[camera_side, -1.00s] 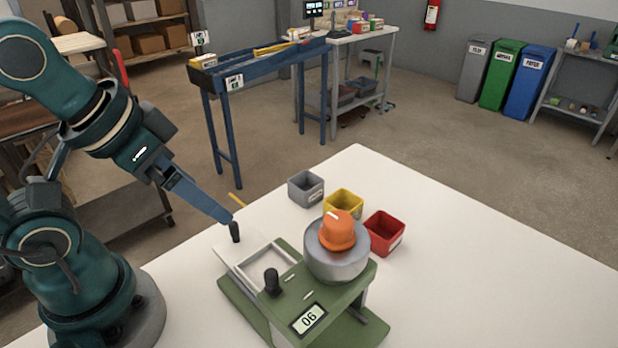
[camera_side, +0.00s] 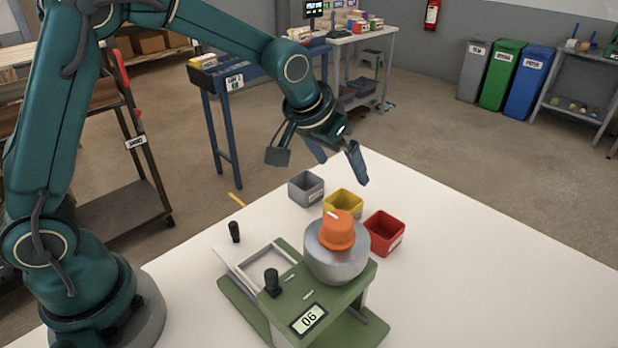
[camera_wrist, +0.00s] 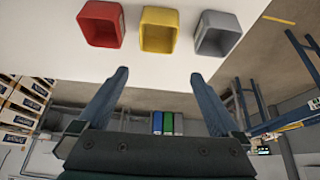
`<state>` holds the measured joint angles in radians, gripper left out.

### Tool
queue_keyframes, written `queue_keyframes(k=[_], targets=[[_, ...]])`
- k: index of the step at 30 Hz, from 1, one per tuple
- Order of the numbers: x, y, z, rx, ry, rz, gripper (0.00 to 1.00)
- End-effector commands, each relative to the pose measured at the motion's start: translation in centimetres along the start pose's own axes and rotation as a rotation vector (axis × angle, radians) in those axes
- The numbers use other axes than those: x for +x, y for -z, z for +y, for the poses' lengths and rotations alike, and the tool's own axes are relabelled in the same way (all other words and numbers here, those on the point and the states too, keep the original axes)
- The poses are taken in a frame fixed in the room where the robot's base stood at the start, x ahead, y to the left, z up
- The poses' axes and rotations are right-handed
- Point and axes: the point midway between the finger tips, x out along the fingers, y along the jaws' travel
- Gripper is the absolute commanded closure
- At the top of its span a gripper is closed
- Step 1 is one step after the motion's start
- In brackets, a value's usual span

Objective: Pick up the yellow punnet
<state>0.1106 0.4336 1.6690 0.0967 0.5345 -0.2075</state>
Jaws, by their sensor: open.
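The yellow punnet (camera_side: 345,201) stands on the white table between a grey punnet (camera_side: 306,189) and a red punnet (camera_side: 384,233). In the side view its front is partly hidden behind an orange object (camera_side: 338,230). My gripper (camera_side: 341,170) is above the table's far part, up and behind the punnets, with its blue fingers apart and nothing between them. In the wrist view the yellow punnet (camera_wrist: 158,30) shows at the top middle, beyond and between the fingertips (camera_wrist: 158,75), and looks empty.
A green machine with a grey bowl (camera_side: 336,265) under the orange object and a display reading 06 stands in front of the punnets. Two black upright pegs (camera_side: 234,232) stand at its left. The table's right side (camera_side: 480,270) is clear.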

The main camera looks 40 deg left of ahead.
Motion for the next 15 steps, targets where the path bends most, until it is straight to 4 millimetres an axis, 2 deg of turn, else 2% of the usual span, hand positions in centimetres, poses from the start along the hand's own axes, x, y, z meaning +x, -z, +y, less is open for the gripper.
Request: queue_keyframes(k=[1,3,7,15], targets=[[1.5,-0.7,0.2,0.009,0.002,-0.032,0.0],[2.8,-1.5,0.4,0.017,0.003,-0.065,0.0],[4.1,-2.8,0.6,0.025,0.006,-0.109,0.0],[6.6,-3.4,0.6,0.029,0.007,-0.12,0.0]])
